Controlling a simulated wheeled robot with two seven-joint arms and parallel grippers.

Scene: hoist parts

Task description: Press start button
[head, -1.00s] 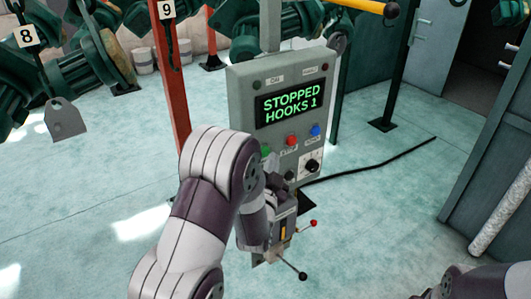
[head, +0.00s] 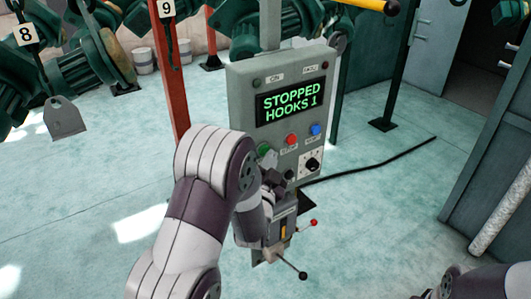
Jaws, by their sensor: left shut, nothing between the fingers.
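The grey control panel (head: 240,100) stands upright at the picture's middle. Its display (head: 291,104) reads "STOPPED HOOKS 1" in green. A green button (head: 264,149) sits at the lower left of the panel, partly hidden by my left arm; its label is hidden. A red button (head: 291,140) and a blue button (head: 315,130) are to its right. My left gripper (head: 272,176) is shut and empty, just below the green button in the picture. I cannot tell whether it touches the panel. My right gripper is out of view.
A black knob (head: 312,165) is at the panel's lower right. Levers with a red ball (head: 313,222) and a black ball (head: 303,275) stick out below. A red post (head: 174,85) stands left of the panel. A black cable (head: 385,165) runs right over open floor.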

